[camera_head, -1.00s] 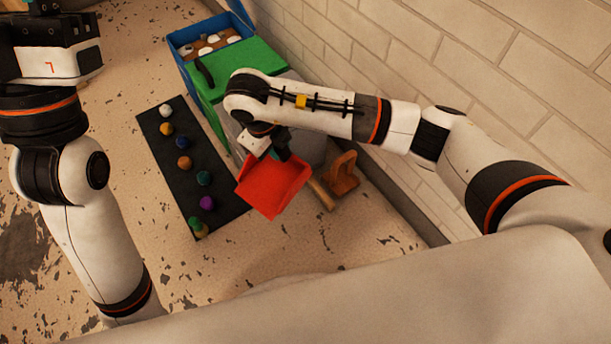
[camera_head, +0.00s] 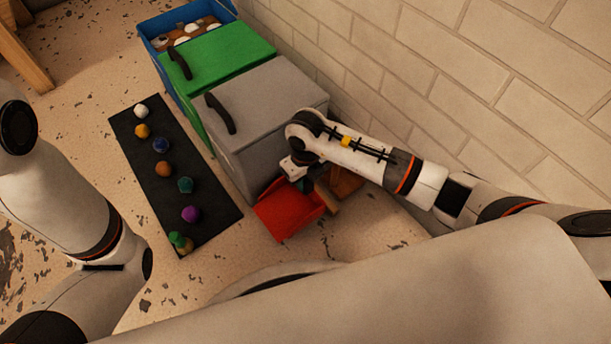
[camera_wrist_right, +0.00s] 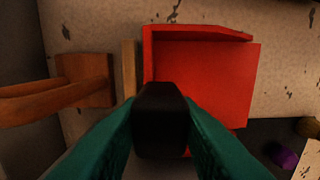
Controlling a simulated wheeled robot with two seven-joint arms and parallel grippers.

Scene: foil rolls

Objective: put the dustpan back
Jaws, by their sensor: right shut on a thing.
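The red dustpan (camera_head: 288,212) is near the floor in front of the grey bin. My right gripper (camera_head: 305,184) is at its bin-side end. In the right wrist view the teal fingers of my gripper (camera_wrist_right: 160,135) are shut on the black handle, and the red pan (camera_wrist_right: 205,80) extends beyond them. A wooden bar (camera_wrist_right: 129,70) lies close along the pan's left side. A brown wooden piece with a handle (camera_wrist_right: 85,80) is further left. I cannot tell whether the pan touches the floor. My left gripper is out of view.
The grey bin (camera_head: 270,105), green bin (camera_head: 225,50) and open blue bin (camera_head: 160,42) stand along the brick wall. A black mat (camera_head: 205,220) with several coloured balls lies left of them. Bare floor is in front.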

